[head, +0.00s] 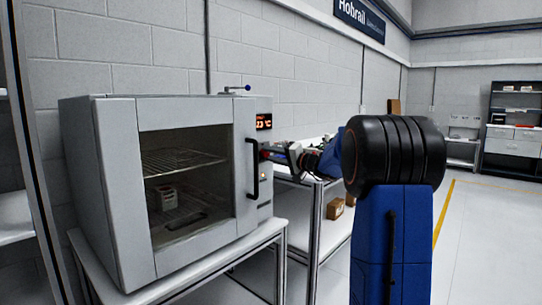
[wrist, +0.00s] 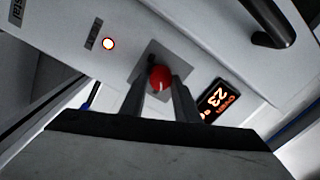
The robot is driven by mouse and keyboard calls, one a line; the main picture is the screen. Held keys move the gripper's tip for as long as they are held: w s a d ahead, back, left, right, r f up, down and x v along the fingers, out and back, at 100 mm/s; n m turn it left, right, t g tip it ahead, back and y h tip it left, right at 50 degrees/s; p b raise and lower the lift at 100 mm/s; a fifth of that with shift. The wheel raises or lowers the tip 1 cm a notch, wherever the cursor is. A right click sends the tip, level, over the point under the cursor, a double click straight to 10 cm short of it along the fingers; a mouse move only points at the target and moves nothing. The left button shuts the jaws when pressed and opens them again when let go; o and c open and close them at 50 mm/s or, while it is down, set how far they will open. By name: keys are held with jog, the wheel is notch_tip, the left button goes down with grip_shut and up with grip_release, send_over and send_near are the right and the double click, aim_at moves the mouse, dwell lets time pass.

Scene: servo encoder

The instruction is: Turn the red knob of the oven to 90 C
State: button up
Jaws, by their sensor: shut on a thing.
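The oven (head: 120,200) is a large grey cabinet on a metal stand at the left in the head view, its windowed door shut. The red knob (wrist: 159,76) is round with a white mark and sits on a square plate on the oven's front panel. My gripper (wrist: 158,88) is shut on the knob, one finger on each side. In the head view my gripper (head: 272,154) reaches the panel from the right and mostly covers the knob.
The black door handle (head: 252,168) stands out just left of the knob in the head view. A round lit lamp (wrist: 109,44) is on the panel. A metal bench (head: 316,200) stands right of the oven, with boxes below. Open floor lies at the right.

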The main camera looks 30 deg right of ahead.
jog(key=m, duration=0.4)
jog(key=shift+f+m, duration=0.1)
jog(key=shift+m, duration=0.3)
jog(key=m+h, duration=0.1)
jog(key=m, duration=0.3)
jog(key=shift+m, duration=0.4)
jog(key=m, duration=0.4)
jog(key=shift+f+m, duration=0.1)
jog(key=shift+m, duration=0.3)
jog(key=shift+a+m, duration=0.1)
jog(key=shift+m, duration=1.5)
jog(key=shift+m+h, duration=0.3)
jog(key=o, duration=1)
jog(key=shift+o, duration=0.2)
jog(key=shift+s, duration=0.1)
